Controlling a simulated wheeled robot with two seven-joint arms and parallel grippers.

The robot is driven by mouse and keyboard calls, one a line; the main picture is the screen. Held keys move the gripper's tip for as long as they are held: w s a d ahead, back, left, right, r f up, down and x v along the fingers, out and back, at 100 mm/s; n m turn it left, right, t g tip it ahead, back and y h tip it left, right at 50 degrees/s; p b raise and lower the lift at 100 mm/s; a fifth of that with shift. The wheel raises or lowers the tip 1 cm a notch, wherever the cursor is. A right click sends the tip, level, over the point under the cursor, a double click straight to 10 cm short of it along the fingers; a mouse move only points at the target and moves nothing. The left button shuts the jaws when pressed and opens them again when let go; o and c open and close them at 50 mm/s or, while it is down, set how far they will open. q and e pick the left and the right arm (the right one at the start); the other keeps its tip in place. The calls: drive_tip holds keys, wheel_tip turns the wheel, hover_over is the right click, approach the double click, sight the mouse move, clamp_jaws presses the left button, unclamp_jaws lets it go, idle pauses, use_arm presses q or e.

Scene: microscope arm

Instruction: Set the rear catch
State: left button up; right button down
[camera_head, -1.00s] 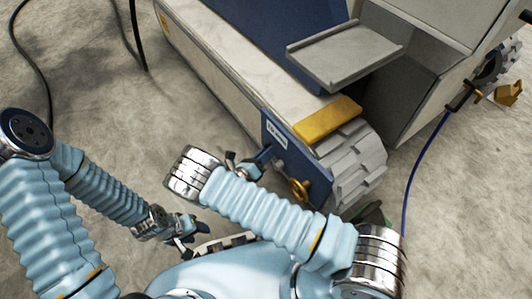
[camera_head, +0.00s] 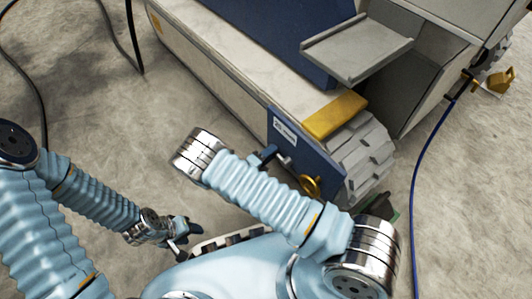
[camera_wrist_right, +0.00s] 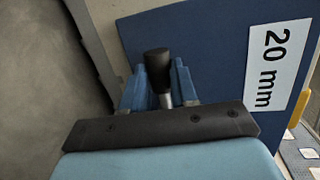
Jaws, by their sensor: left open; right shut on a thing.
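The rear catch shows in the right wrist view as a short metal lever with a black knob (camera_wrist_right: 158,63). It stands in front of a blue panel (camera_wrist_right: 205,35) labelled "20 mm". My right gripper (camera_wrist_right: 157,85) is shut on this lever, one blue finger on each side, and the knob sticks out beyond them. In the head view my right gripper (camera_head: 268,156) is at the blue end panel (camera_head: 315,168) of the machine, partly hidden by its own wrist. My left gripper (camera_head: 181,239) is open and empty, low above the floor and away from the machine.
A yellow bar (camera_head: 335,115) and a grey stepped part (camera_head: 366,158) are at the machine's corner. A brass ring (camera_head: 311,186) hangs on the end panel. A grey tray (camera_head: 357,48) juts out above. A blue cable (camera_head: 413,190) lies right; the floor left is mostly clear.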

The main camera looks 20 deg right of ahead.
use_arm(q)
drive_tip(key=shift+f, duration=0.1)
use_arm(e)
drive_tip(key=shift+a+f+n, duration=0.15)
drive_tip(key=shift+f+n, duration=0.1)
drive_tip(key=shift+n, duration=0.05)
drive_tip(key=c, duration=0.9)
unclamp_jaws()
use_arm(q)
drive_tip(key=shift+a, duration=0.1)
use_arm(e)
drive_tip(key=shift+o, duration=0.2)
drive_tip(key=shift+r, duration=0.1)
